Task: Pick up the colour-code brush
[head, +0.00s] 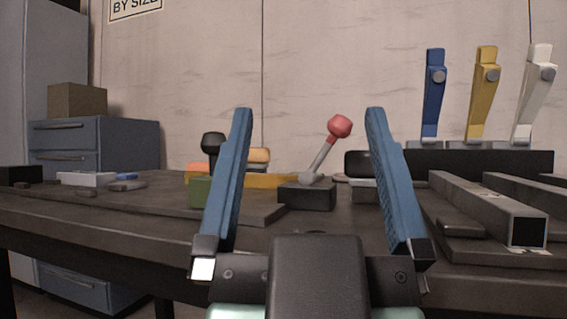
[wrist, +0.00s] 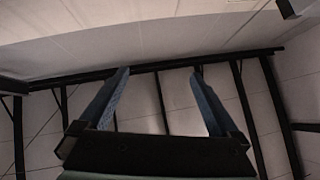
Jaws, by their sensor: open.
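My gripper (head: 309,112) is open and empty in the head view, with its two blue fingers pointing up in front of the table. It also shows open in the wrist view (wrist: 160,73), against the ceiling and its dark beams. I cannot tell which thing is the colour-code brush. Three upright handle-like pieces, blue (head: 434,92), yellow (head: 482,92) and white (head: 534,92), stand in a dark rack (head: 520,162) at the right. They are apart from my gripper. Green, orange and yellow pieces lie on the table behind the left finger, partly hidden.
A red-knobbed lever (head: 340,127) on a dark base (head: 307,195) stands behind the fingers on the dark table (head: 110,222). A grey square tube (head: 490,208) lies at the right. A blue-grey cabinet (head: 95,143) with a brown box (head: 77,100) stands at the left.

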